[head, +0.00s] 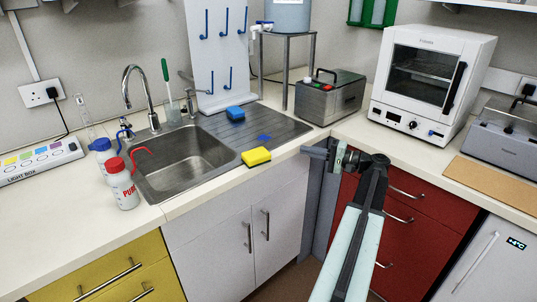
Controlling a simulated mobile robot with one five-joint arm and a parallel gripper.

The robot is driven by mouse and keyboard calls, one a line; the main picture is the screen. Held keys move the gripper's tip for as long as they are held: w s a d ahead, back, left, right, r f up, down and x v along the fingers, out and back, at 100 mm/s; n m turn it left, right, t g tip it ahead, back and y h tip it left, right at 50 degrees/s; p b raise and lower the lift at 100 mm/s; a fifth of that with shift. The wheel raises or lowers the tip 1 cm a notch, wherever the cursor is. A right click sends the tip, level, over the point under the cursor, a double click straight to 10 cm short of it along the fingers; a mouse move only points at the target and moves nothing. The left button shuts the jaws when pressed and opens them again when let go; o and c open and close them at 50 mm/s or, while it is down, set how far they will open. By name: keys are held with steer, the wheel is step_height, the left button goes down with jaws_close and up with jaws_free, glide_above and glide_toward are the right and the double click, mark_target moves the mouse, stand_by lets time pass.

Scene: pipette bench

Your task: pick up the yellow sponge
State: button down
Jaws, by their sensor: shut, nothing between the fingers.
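The yellow sponge (256,156) lies on the front edge of the steel sink unit, to the right of the basin and close to the counter's front edge. My gripper (305,151) is to the right of the sponge, in front of the counter edge, with its fingers pointing left. A clear gap separates it from the sponge. It is shut and empty. The sponge is fully visible.
The sink basin (185,163), red-capped bottle (122,187) and blue-capped bottle (102,152) are left. A grey metal box (330,98) and white oven (428,78) stand right.

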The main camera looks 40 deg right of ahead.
mark_target(269, 157)
steer(key=x, duration=0.9)
steer(key=shift+w+a, duration=0.15)
steer(key=shift+w, duration=0.15)
steer(key=a, duration=0.3)
steer(key=shift+a+r, duration=0.1)
steer(key=shift+a, duration=0.5)
steer(key=a, duration=0.5)
steer(key=shift+s+a, duration=0.2)
steer(key=shift+s, duration=0.2)
steer(key=shift+d, duration=0.1)
